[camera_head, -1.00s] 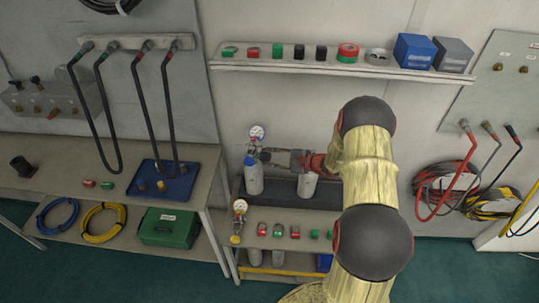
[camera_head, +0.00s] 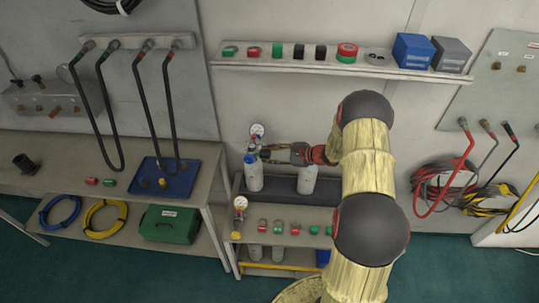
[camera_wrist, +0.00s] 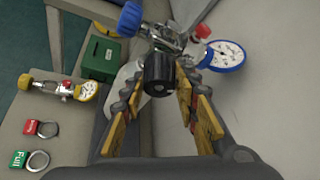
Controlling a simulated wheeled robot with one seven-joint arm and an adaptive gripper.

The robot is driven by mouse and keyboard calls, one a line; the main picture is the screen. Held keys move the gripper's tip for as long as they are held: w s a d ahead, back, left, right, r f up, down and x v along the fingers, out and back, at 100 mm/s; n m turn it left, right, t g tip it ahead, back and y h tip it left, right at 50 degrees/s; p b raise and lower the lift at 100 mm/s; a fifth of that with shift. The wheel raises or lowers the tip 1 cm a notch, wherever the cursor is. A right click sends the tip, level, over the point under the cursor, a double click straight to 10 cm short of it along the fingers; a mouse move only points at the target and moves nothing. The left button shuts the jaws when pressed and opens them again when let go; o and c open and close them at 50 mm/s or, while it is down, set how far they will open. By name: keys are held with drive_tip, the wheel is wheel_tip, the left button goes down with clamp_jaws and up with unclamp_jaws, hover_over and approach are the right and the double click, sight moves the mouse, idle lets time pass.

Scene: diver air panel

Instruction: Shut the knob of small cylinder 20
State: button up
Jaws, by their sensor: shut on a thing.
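A small grey cylinder (camera_head: 254,178) stands upright on the dark rack of the bench, with a valve, a blue knob (camera_head: 250,158) and a gauge (camera_head: 257,131) on top. I cannot read its number. The wrist view shows the valve with the blue knob (camera_wrist: 131,18), a small red knob (camera_wrist: 203,31), a blue-rimmed gauge (camera_wrist: 228,56) and a black knob (camera_wrist: 158,74) facing me. My gripper (camera_wrist: 158,88) has its yellow-padded fingers on both sides of the black knob and is shut on it. In the head view my gripper (camera_head: 264,154) reaches the valve from the right.
A second grey cylinder (camera_head: 307,180) stands under my gripper. A yellow-capped regulator with a gauge (camera_head: 240,204) and several red and green tags lie in front. A blue tray (camera_head: 178,190) is on the left bench; a shelf (camera_head: 330,68) runs above.

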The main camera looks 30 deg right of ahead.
drive_tip(key=o, duration=1.2)
drive_tip(key=shift+f, duration=0.1)
drive_tip(key=shift+c, duration=0.2)
drive_tip(key=v, duration=1.2)
